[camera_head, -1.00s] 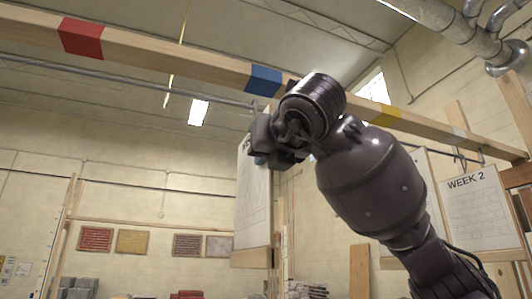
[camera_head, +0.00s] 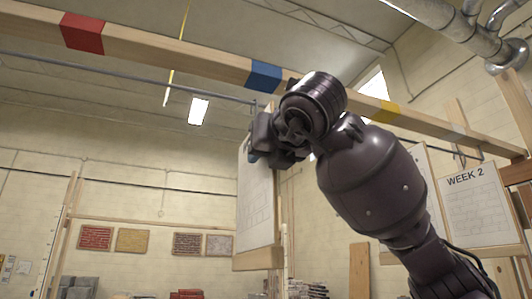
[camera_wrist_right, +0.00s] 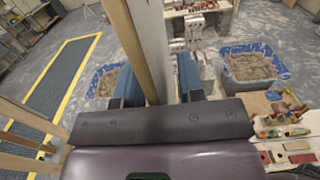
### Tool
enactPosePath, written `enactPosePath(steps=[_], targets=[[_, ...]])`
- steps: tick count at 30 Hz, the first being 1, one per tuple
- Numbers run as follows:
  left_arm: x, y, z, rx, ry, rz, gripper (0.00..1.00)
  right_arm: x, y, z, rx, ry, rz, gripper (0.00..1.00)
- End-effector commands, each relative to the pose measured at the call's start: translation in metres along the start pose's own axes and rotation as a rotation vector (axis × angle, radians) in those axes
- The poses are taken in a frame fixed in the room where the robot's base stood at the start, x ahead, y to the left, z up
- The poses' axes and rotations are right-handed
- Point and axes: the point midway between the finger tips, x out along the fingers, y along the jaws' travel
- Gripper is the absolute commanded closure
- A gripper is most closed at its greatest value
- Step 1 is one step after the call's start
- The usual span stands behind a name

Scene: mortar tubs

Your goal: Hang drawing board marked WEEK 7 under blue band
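A white drawing board (camera_head: 256,208) with a wooden bottom ledge hangs upright from my right gripper (camera_head: 268,150), seen at an angle in the head view. Its heading is hidden or unreadable. The blue band (camera_head: 264,76) is on the overhead wooden beam, just above and slightly left of the gripper, with the board's top below the beam. In the right wrist view, the fingers of my right gripper (camera_wrist_right: 157,88) close around the board (camera_wrist_right: 153,35), seen edge-on with a wooden strip. Whether any hook touches the board is hidden. My left gripper is not in view.
The beam also bears a red band (camera_head: 83,33) and a yellow band (camera_head: 380,110). A metal rail (camera_head: 140,76) runs behind it. A board marked WEEK 2 (camera_head: 478,205) hangs at the right, with another partly hidden beside it. Tubs (camera_wrist_right: 255,66) stand on the floor below.

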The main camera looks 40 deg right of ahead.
Motion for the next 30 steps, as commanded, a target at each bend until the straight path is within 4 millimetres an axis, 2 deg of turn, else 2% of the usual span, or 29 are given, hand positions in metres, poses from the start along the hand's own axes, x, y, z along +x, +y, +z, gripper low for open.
enactPosePath(steps=[7,21,30], targets=[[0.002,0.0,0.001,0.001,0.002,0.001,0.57,-0.009,0.0,-0.001,0.0,0.0,0.001,0.64],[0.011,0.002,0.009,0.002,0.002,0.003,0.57,-0.088,0.0,0.0,0.0,-0.003,0.002,0.64],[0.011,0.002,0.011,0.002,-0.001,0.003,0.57,-0.108,0.0,0.0,0.0,-0.001,0.0,0.64]])
